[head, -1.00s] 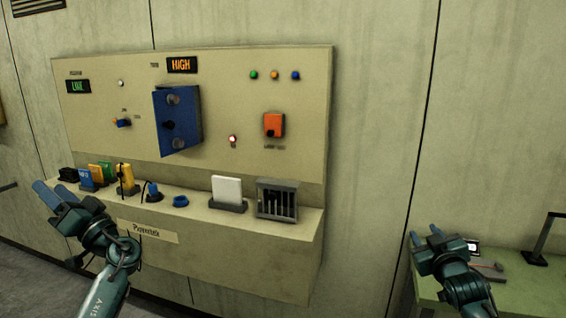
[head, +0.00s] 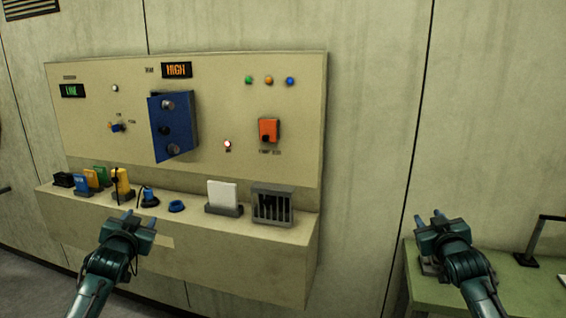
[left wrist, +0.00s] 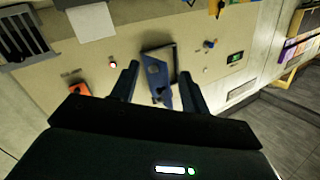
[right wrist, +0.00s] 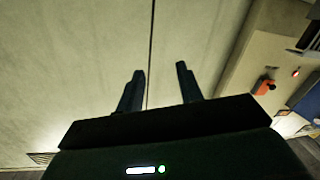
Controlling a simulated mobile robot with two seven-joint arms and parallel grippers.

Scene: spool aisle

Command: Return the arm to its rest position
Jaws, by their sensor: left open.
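My left gripper (head: 134,222) is in front of the console ledge in the head view, below the blue ring, with fingers apart and nothing between them. In the left wrist view its two fingers (left wrist: 157,85) stand apart with the panel behind them. My right gripper (head: 438,224) is in front of the wall, over the left end of the green table. In the right wrist view its fingers (right wrist: 160,88) are apart and empty, with only bare wall beyond.
The beige panel (head: 225,110) carries a blue box (head: 174,126), an orange switch box (head: 268,130) and lamps. On its ledge stand several coloured tags, a blue ring (head: 177,206), a white card (head: 223,194) and a slotted grey holder (head: 272,205). The green table (head: 535,285) is at right.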

